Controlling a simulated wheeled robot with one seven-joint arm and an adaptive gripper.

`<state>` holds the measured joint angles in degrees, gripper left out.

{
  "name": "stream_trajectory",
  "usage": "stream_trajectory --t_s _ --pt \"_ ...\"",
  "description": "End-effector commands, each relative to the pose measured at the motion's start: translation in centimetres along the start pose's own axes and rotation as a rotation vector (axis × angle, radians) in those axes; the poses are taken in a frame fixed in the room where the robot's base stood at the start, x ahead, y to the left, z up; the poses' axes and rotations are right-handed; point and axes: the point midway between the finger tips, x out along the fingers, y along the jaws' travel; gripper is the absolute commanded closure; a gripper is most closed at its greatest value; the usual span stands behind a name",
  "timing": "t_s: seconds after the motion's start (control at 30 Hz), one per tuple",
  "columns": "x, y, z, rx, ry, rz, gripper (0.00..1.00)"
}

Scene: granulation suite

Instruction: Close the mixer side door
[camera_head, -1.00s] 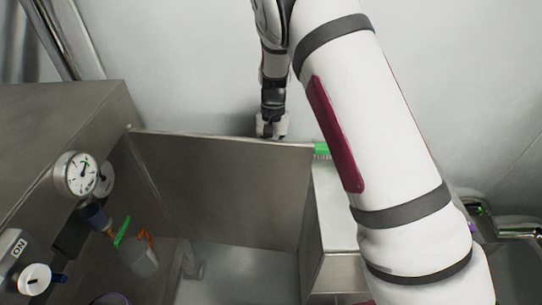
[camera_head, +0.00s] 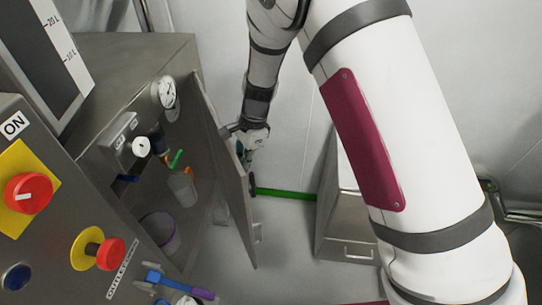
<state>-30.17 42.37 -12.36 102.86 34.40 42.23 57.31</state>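The mixer side door (camera_head: 229,185) is a grey metal panel, hinged at the far end of the mixer's side. It stands partly open, at an angle to the grey mixer body (camera_head: 120,55).
Inside the mixer are a gauge (camera_head: 165,92), a clear bottle (camera_head: 183,188) and a purple-rimmed container (camera_head: 160,232). Red knobs (camera_head: 28,194) are on the front panel at left. A metal cabinet (camera_head: 343,215) stands right of the door, with floor between them.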

Motion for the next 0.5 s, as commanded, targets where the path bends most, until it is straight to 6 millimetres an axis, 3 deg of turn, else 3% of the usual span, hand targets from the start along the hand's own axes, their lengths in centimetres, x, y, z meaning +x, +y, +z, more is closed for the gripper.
stream_trajectory --t_s 0.03,0.2,0.5 --pt "0.4 0.0 1.8 -0.006 0.0 0.003 1.0" --pt "1.6 -0.5 6.2 -0.007 0.0 0.002 1.0" --pt "2.8 -1.6 10.8 -0.003 0.001 0.001 1.0"
